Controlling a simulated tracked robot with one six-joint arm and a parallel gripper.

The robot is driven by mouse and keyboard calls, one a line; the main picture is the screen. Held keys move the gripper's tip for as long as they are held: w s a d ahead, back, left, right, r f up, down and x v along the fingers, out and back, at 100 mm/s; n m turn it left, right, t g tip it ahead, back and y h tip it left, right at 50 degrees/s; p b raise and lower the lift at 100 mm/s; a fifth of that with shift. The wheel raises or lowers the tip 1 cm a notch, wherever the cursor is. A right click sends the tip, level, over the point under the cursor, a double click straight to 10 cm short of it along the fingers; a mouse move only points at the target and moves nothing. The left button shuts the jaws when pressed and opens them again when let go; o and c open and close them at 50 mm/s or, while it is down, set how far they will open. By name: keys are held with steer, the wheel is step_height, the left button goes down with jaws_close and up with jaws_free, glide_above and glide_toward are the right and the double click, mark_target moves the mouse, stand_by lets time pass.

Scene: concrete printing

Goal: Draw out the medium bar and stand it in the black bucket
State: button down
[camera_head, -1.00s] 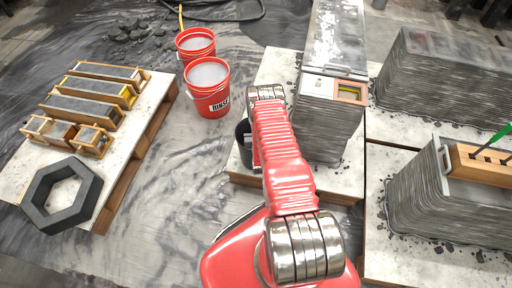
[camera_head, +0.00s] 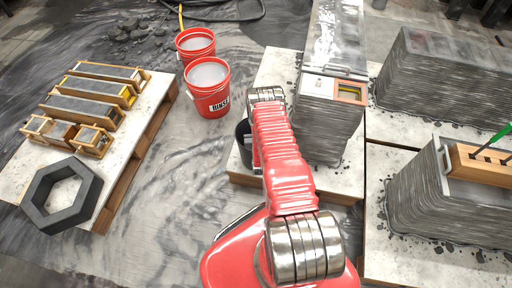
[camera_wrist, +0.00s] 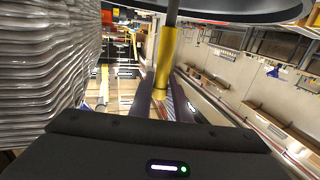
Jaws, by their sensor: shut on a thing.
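My gripper (camera_wrist: 162,100) is shut on a bar (camera_wrist: 165,58) in the wrist view. The bar has a yellow section between the fingers and a thinner dark grey rod rising out of the top of the picture. A dark round shape with a pale rim edge crosses the top of that view; it may be the bucket, but I cannot tell for sure. In the head view the black bucket (camera_head: 243,146) stands on the pale slab, partly hidden behind my red arm. My gripper and the bar are hidden by the arm there.
A tall layered grey print (camera_head: 322,130) stands right of my arm; a layered wall (camera_wrist: 50,70) is close on the left in the wrist view. Two red buckets (camera_head: 208,88) stand behind left. Moulds and a dark hexagonal ring (camera_head: 62,195) lie on the left pallet. Open floor lies between.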

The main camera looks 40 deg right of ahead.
steer(key=shift+f, duration=2.05)
stand_by(2.0)
steer(key=c, duration=1.6)
jaws_free()
steer(key=shift+s, duration=0.1)
steer(key=v, duration=1.3)
steer(key=shift+s+a+f, duration=0.15)
steer(key=shift+s+a, duration=0.05)
